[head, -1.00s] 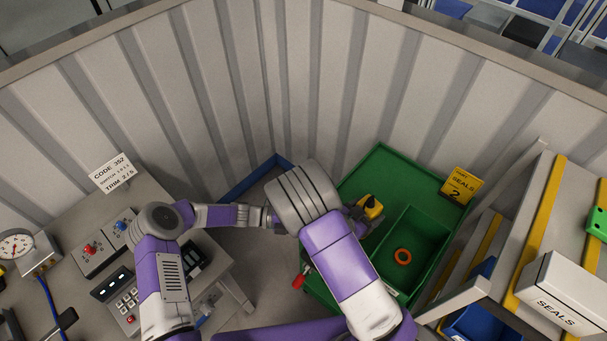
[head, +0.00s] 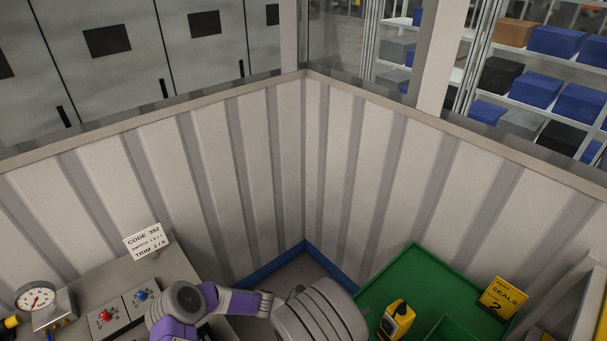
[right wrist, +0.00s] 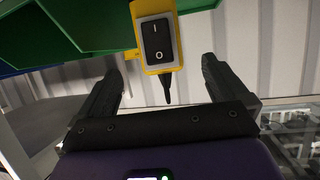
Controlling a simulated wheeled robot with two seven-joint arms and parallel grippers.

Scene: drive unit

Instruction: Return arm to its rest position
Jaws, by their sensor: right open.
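My right gripper (right wrist: 161,68) is open in the right wrist view, its two dark fingers spread with nothing between them. A yellow device with a black rocker switch (right wrist: 157,42) is just beyond the fingertips, apart from both fingers. The yellow device (head: 397,320) also shows on the green tray in the head view. My right arm's grey joint is at the bottom centre of the head view; its gripper is not visible there.
A bench at left holds a gauge (head: 37,299), switch boxes (head: 123,311) and a code card (head: 148,241). Corrugated walls (head: 270,170) meet behind.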

